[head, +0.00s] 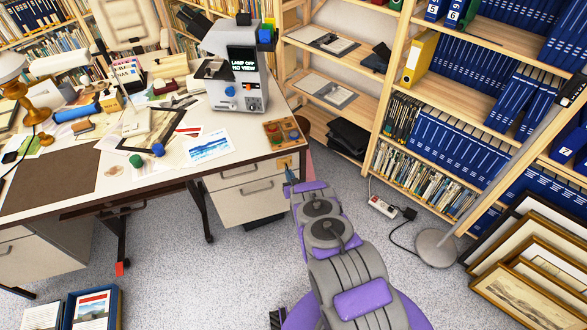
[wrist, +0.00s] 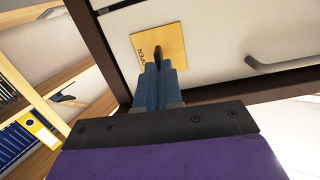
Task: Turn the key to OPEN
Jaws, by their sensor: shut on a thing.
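A yellow plate (wrist: 163,42) marked OPEN is on the pale drawer front (wrist: 215,35). A dark key (wrist: 157,53) stands out from the plate. My gripper (wrist: 158,68) is at the key with its blue fingers close together, shut on it; the fingers hide part of the key. The angle of the key against the mark is hard to read. In the head view my gripper (head: 289,176) reaches the upper right of the drawer unit (head: 245,203) under the desk, and the plate (head: 285,162) is partly visible there.
The drawer handle (wrist: 285,55) juts out right of the plate in the wrist view. A shelf unit (head: 440,120) stands at right, with a lamp base (head: 436,248) and leaning framed prints (head: 535,255) near it. A power strip (head: 383,207) lies on the floor. The carpet (head: 180,275) at front left is mostly clear.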

